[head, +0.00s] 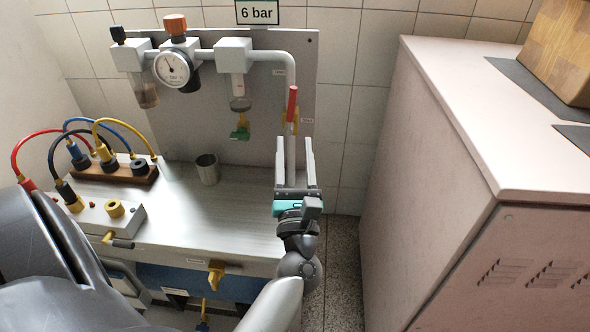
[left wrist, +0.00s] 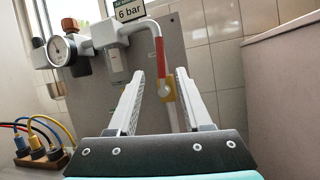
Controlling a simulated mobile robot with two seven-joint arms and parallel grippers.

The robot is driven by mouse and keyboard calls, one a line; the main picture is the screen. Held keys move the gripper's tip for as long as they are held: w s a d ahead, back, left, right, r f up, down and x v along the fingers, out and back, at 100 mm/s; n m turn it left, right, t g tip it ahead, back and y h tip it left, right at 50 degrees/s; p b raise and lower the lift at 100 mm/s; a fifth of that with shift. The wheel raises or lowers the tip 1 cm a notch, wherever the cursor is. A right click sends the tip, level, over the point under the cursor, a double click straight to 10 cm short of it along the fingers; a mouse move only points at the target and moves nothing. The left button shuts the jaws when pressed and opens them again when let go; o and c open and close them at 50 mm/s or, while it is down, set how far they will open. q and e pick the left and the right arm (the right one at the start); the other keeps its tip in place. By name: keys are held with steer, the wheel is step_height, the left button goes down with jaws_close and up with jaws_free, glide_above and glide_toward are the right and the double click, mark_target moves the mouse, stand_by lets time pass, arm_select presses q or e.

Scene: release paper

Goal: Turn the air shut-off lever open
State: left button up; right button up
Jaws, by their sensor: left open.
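The air shut-off lever (head: 293,103) has a red handle that points upward along the vertical grey pipe, above a yellow part. It also shows in the left wrist view (left wrist: 159,57), where the yellow part (left wrist: 166,89) lies between the fingers. My left gripper (head: 295,140) is open and empty, its fingers pointing toward the lever from the near side. In the left wrist view the open fingers (left wrist: 159,73) straddle the line of the pipe. I see no contact with the lever. My right gripper is not in view.
A pressure gauge (head: 172,69) and filter units sit on the grey back panel (head: 210,110), under a "6 bar" sign (head: 257,13). A metal cup (head: 207,168) stands on the bench (head: 180,235). Cables and a wooden socket block (head: 130,176) are left. A pale cabinet (head: 430,190) stands right.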

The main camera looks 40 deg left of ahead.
arm_select(q)
steer(key=v, duration=0.3)
steer(key=shift+s+d, duration=0.15)
steer(key=shift+s, duration=0.05)
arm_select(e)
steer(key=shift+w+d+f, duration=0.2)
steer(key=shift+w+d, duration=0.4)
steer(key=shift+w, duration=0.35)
